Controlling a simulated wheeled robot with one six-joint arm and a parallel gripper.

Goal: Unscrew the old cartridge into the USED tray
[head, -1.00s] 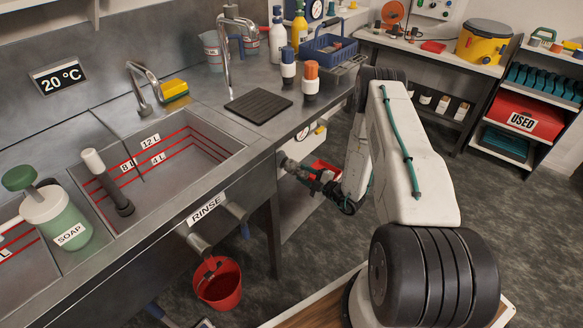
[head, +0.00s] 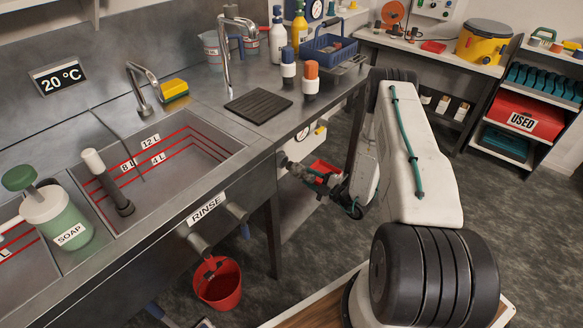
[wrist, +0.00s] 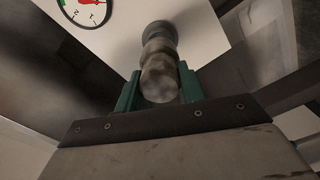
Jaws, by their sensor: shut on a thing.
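My gripper (head: 318,178) is below the front edge of the bench, its green fingers (wrist: 130,92) closed on both sides of a dull metallic, ribbed cylinder (wrist: 160,75), which I take as the old cartridge. Its far end meets a grey round piece (wrist: 158,32) in front of a white panel (wrist: 205,30); whether they are still joined I cannot tell. In the head view the cartridge is small and hard to separate from the gripper. A small red tray (head: 324,166) shows behind the gripper.
A round gauge (wrist: 88,8) is on the panel close to the cartridge. The steel bench with its sink (head: 225,150) is to the left of my arm. Floor is clear to the right.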

